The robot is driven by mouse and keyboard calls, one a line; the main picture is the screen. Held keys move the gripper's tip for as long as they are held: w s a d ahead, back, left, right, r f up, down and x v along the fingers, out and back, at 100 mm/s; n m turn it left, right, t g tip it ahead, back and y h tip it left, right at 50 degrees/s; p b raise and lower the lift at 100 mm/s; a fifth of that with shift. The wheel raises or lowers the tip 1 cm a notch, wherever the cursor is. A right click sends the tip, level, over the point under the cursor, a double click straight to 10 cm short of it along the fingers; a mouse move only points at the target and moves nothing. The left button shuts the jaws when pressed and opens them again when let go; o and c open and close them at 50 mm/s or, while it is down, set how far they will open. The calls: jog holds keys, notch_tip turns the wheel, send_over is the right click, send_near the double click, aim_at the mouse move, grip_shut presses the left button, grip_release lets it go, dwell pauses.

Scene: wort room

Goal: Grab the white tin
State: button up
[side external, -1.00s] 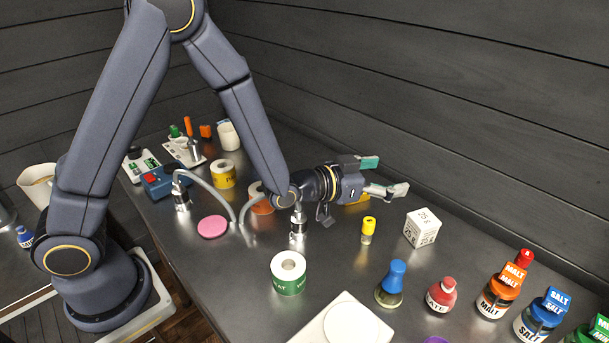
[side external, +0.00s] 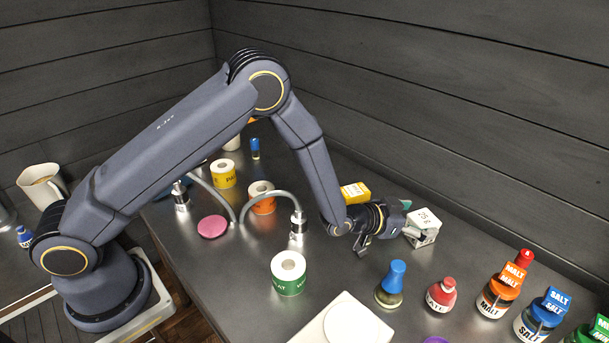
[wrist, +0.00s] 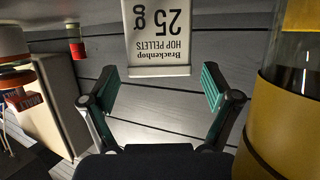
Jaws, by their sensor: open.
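The white tin (side external: 425,229) is a small white block marked "25 g", standing on the dark metal table right at the end of my gripper (side external: 406,220). In the wrist view the white tin (wrist: 158,40) shows upside-down lettering reading "Brackenhop hop pellets". My gripper (wrist: 158,88) is open there, one green-padded finger to each side. The tin's near edge lies just ahead of or level with the fingertips, centred in the gap. I cannot tell whether either finger touches it. In the side view my gripper hides part of the tin's left side.
A blue-topped bottle (side external: 391,283), a red bottle (side external: 441,295) and several labelled jars stand to the right. The wooden wall (side external: 480,120) rises behind.

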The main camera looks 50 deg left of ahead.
jog(key=shift+w+d+f, duration=0.25)
jog(key=shift+w+f, duration=0.05)
jog(key=shift+w, duration=0.3)
jog(key=c, duration=1.3)
